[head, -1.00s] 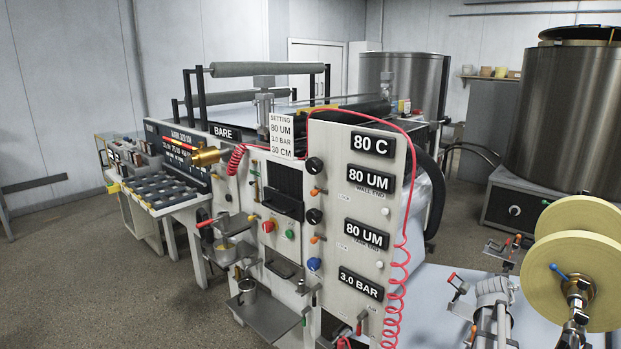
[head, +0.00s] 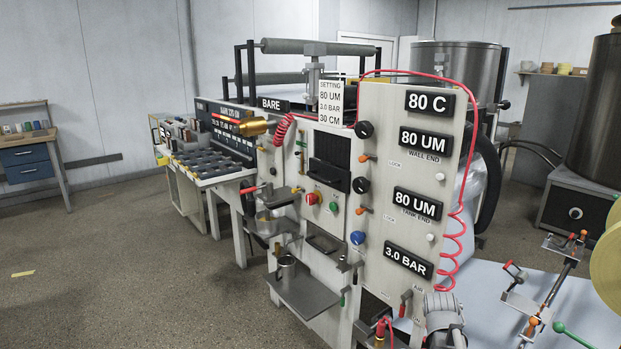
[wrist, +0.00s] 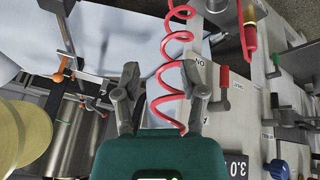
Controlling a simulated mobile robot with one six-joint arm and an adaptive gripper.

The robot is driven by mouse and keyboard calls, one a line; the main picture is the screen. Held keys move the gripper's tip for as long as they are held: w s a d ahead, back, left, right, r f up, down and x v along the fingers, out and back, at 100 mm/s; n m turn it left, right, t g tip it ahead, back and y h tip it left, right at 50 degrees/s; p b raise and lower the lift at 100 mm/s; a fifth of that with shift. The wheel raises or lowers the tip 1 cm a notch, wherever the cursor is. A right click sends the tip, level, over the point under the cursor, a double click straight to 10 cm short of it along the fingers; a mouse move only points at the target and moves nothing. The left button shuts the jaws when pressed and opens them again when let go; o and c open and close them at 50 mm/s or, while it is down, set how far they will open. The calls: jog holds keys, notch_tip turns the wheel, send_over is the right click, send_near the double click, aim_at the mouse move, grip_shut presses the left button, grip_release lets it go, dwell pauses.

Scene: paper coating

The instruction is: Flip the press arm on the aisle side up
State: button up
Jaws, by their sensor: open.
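My gripper (wrist: 160,88) shows in the wrist view with its two grey fingers spread apart. No solid thing is held; a red coiled hose (wrist: 172,55) passes between or behind the fingers. At the right in the head view, a short lever with a red grip (head: 514,269) stands over the pale sheet. Beside it is a metal linkage with orange ends (head: 558,272). An orange-handled lever (wrist: 64,66) shows left of my gripper in the wrist view, apart from the fingers. I cannot tell for certain which of these is the aisle-side press arm.
The coating machine's white panel (head: 398,235) carries knobs, switches and displays. The red hose (head: 456,245) hangs along its edge. A yellowish roll (head: 607,268) is cut off at the right. A metal tray (head: 303,296) juts out in front. The floor (head: 110,260) at left is clear.

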jog(key=s+a+f+n+g+y+b, duration=0.25)
jog(key=s+a+f, duration=0.25)
jog(key=a, duration=0.5)
jog(key=s+a+f+n+g+y+b, duration=0.15)
jog(key=s+a+f+b, duration=0.25)
jog(key=a, duration=0.6)
notch_tip(320, 180, up, 24)
jog(key=p, duration=2.4)
jog(key=shift+r+p, duration=0.15)
jog(key=shift+p, duration=0.25)
